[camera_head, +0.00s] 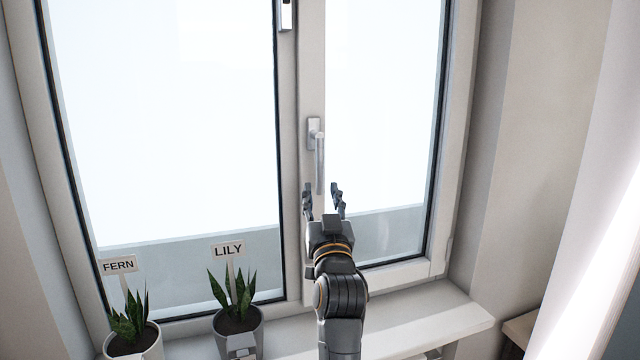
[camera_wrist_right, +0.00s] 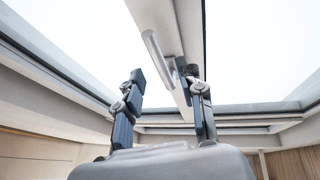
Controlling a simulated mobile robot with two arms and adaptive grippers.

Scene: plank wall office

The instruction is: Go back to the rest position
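My right gripper (camera_head: 322,196) is in front of the window frame, just below the window handle (camera_head: 319,155). Its two fingers are spread apart with nothing between them. In the right wrist view, the right gripper (camera_wrist_right: 163,92) also shows open, with the handle (camera_wrist_right: 155,52) beyond the fingertips. I cannot tell whether a finger touches the handle or frame. The handle points straight down, and the window sashes look closed. My left gripper is not in view.
A potted plant labelled LILY (camera_head: 238,320) stands on the sill left of my right arm. A potted plant labelled FERN (camera_head: 133,338) stands further left. The white sill (camera_head: 430,318) is clear to the right of my arm. A wall (camera_head: 535,150) flanks the window on the right.

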